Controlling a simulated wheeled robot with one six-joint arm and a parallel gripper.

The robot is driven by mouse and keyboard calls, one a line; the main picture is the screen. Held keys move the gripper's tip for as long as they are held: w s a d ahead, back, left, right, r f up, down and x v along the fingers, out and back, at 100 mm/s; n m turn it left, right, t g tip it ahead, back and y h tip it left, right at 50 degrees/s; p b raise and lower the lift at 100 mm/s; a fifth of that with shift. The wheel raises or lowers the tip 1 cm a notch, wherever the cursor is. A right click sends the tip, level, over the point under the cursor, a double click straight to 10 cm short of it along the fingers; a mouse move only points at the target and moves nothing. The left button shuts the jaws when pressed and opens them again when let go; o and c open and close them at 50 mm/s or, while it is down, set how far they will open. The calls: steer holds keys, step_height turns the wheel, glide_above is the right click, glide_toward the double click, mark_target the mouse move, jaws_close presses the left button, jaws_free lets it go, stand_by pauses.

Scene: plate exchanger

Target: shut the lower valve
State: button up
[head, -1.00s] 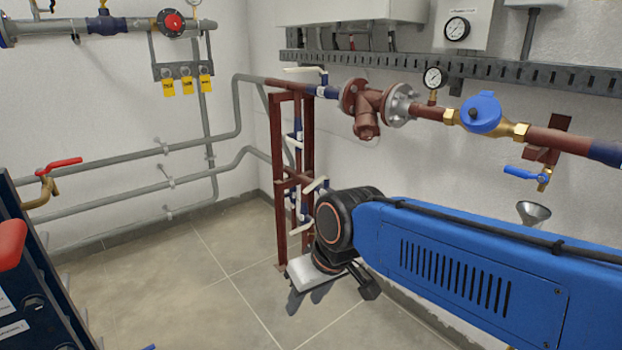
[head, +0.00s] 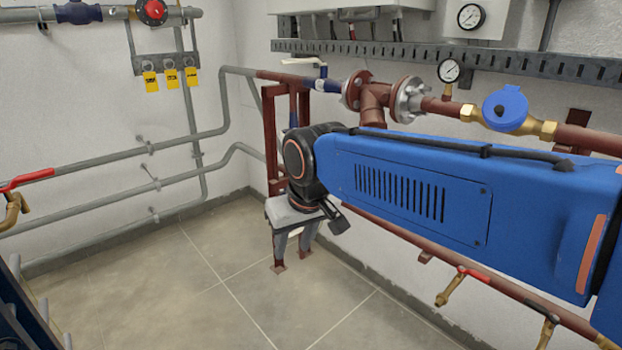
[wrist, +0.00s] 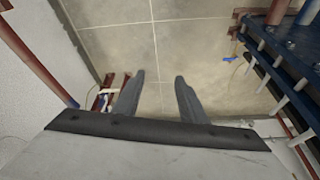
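My gripper (wrist: 158,92) is open and empty in the wrist view, with bare floor between its two grey fingers. In the head view my gripper (head: 294,245) points down in front of the red-brown pipe stand (head: 273,140). White-handled valve parts (wrist: 101,102) show beside the left finger in the wrist view, apart from it as far as I can tell. In the head view the stand's upper white lever (head: 303,62) shows, and my arm and gripper hide most of the lower valves. I cannot tell which is the lower valve or how its lever stands.
A red-brown flanged pipe fitting (head: 372,100), a gauge (head: 449,71) and a blue-capped meter (head: 505,108) run along the right wall. A blue plate exchanger (wrist: 290,50) stands right in the wrist view. The tiled floor (head: 150,290) is open.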

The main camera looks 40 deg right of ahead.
steer(key=w+d+r+m+g, duration=0.1)
steer(key=w+d+r+m, duration=0.35)
steer(key=w, duration=0.75)
steer(key=w+d+r+m+g, duration=0.1)
steer(key=w+d+r+m, duration=0.15)
steer(key=w+d, duration=0.75)
steer(key=w+d+r+m+g, duration=0.1)
steer(key=w+d+r+m, duration=0.15)
steer(key=w+d, duration=0.65)
steer(key=w+d+f+m+g, duration=0.1)
steer(key=w+d, duration=0.2)
steer(key=d, duration=0.2)
steer(key=w+d+f+m, duration=0.1)
steer(key=w+d+f, duration=0.15)
steer(key=d, duration=0.25)
steer(key=shift+n, duration=0.25)
step_height(320, 180, down, 16)
steer(key=shift+d+f, duration=0.1)
steer(key=shift+d, duration=0.05)
jaws_close()
